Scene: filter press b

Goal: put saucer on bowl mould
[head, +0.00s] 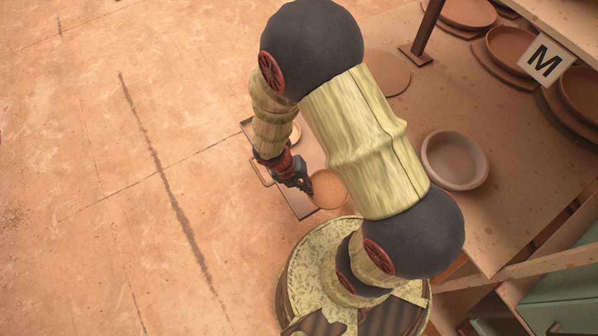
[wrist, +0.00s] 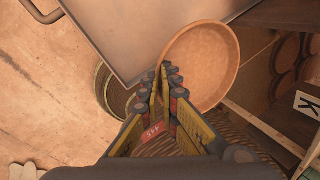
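An orange-brown round saucer (head: 329,188) shows beside my gripper (head: 307,186) in the head view, partly behind my arm. In the wrist view the saucer (wrist: 205,62) is large, and my gripper (wrist: 163,78) has its fingers together on the saucer's near left rim. The saucer overlaps the corner of a grey tray in both views; the height between them is hard to tell. A thick-rimmed, pale pinkish bowl-shaped piece (head: 455,160), which looks like the bowl mould, sits on the table right of my arm, hollow side up. Nothing is seen in it.
The grey tray (head: 300,205) with a handle lies under my gripper; it also shows in the wrist view (wrist: 130,30). A flat clay disc (head: 386,73) lies on the table (head: 480,215). Several dishes and an M sign (head: 545,60) stand at upper right. Floor at left is clear.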

